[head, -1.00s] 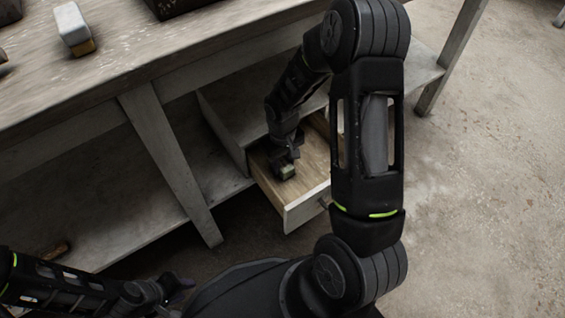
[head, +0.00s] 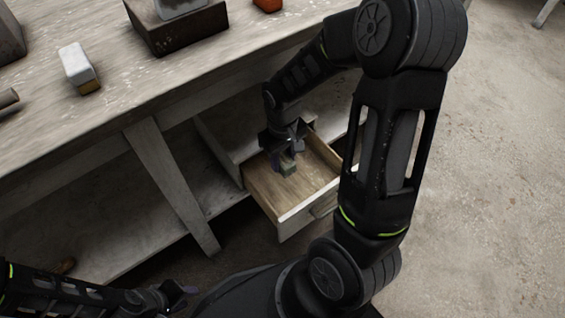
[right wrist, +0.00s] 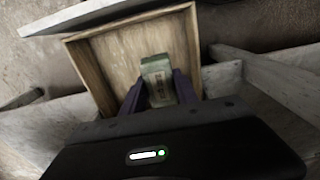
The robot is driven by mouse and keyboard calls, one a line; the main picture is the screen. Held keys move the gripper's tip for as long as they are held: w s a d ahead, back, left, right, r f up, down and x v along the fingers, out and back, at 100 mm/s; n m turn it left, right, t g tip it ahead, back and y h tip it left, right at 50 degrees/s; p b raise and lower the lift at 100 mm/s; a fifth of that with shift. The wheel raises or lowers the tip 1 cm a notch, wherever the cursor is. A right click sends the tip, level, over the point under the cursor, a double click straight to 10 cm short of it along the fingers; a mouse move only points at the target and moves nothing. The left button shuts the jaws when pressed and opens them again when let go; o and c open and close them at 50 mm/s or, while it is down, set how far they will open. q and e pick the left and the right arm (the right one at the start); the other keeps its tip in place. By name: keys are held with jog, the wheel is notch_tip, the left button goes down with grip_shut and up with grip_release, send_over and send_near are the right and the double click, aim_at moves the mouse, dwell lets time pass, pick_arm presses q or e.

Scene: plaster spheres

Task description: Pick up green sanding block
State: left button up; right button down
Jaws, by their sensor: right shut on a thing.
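The green sanding block (head: 288,170) is at the open wooden drawer (head: 265,194) in the head view. My right gripper (head: 287,161) is shut on it from above. In the right wrist view the block (right wrist: 157,75) stands between the two purple fingers of my right gripper (right wrist: 156,92), with the drawer's wooden floor behind it. I cannot tell whether the block touches the drawer floor. My left gripper (head: 181,293) is at the lower left of the head view, far from the drawer; its finger gap is too small to read.
The drawer's walls surround the block, and the rest of its floor looks bare. The workbench top (head: 150,75) above holds a white-and-tan block (head: 79,66), a dark box (head: 180,30) and an orange thing (head: 268,5). A bench leg (head: 172,185) stands left of the drawer.

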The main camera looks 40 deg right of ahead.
jog(key=shift+r, duration=0.15)
dwell(0.4)
jog(key=c, duration=1.5)
grip_release()
grip_shut()
